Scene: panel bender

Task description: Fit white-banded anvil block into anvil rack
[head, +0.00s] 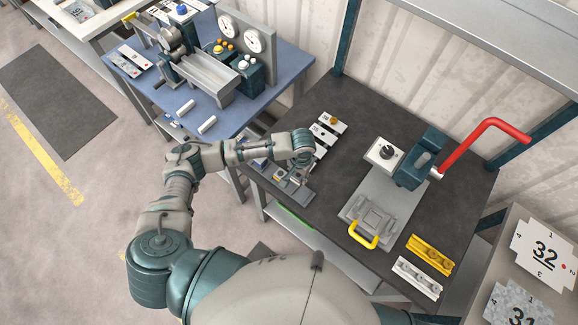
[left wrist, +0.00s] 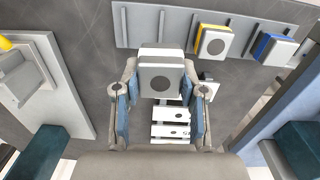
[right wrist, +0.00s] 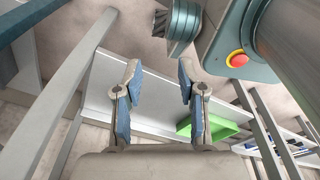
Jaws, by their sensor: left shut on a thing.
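My left gripper (left wrist: 160,105) is shut on the white-banded anvil block (left wrist: 160,78), a grey block with a dark round spot and a white band along its far side. The anvil rack (left wrist: 130,28) is a grey plate with upright dividers. The held block overlaps the rack's near edge in the left wrist view; I cannot tell whether they touch. A yellow-banded block (left wrist: 212,42) and a blue-banded block (left wrist: 277,50) sit in the rack to the right. In the head view the left gripper (head: 298,176) is over the rack (head: 296,193). My right gripper (right wrist: 158,78) is open and empty.
White plates (head: 322,134) lie behind the gripper on the dark bench (head: 360,105). A bending fixture (head: 372,212) with a yellow handle and a red lever (head: 480,140) stands to the right. A green bin (right wrist: 210,127) is below the right gripper.

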